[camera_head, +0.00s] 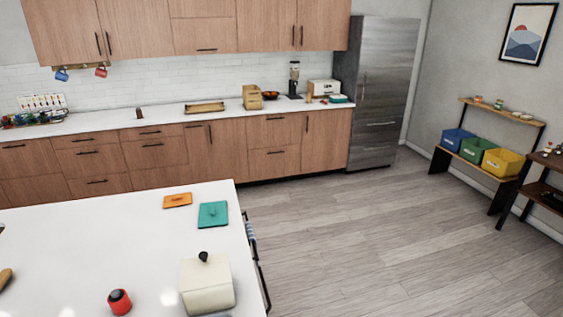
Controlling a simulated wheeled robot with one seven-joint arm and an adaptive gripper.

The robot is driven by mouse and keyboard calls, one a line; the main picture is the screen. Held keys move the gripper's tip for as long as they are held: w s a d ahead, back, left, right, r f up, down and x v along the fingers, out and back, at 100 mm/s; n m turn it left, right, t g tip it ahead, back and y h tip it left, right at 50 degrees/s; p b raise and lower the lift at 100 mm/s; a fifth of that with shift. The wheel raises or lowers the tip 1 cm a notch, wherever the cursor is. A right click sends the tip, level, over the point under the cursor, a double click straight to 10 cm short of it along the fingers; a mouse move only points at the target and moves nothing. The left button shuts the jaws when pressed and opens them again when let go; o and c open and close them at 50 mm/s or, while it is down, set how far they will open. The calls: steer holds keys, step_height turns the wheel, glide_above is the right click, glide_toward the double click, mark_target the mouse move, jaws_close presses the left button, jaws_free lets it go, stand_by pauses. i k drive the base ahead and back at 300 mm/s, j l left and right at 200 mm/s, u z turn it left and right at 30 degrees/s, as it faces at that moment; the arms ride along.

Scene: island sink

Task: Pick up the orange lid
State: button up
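The orange lid (178,200) is a flat orange rectangle with a small raised handle. It lies on the white island top (110,240) near the far edge, in the upper part of the island. A teal lid (213,214) lies just to its right and a little nearer, with a small gap between them. Nothing covers the orange lid. My gripper is not in view.
A cream lidded container (207,285) with a black knob and a red-and-black round object (119,301) stand on the near part of the island. A towel (251,233) hangs at the island's right side. The wooden floor (390,240) to the right is clear.

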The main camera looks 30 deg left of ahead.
mark_target(177, 199)
steer(key=i+u, duration=0.25)
steer(key=i, duration=0.25)
steer(key=i+u, duration=0.25)
steer(key=i, duration=0.25)
steer(key=i+u, duration=0.25)
steer(key=i, duration=0.2)
steer(key=i+l+u, duration=0.25)
steer(key=i, duration=0.25)
steer(key=i+l+u, duration=0.25)
steer(key=i, duration=0.2)
steer(key=i+u, duration=0.9)
steer(key=i+l+u, duration=0.35)
steer(key=u, duration=0.15)
steer(key=i+u, duration=0.4)
steer(key=i+l+u, duration=0.2)
steer(key=u, duration=0.2)
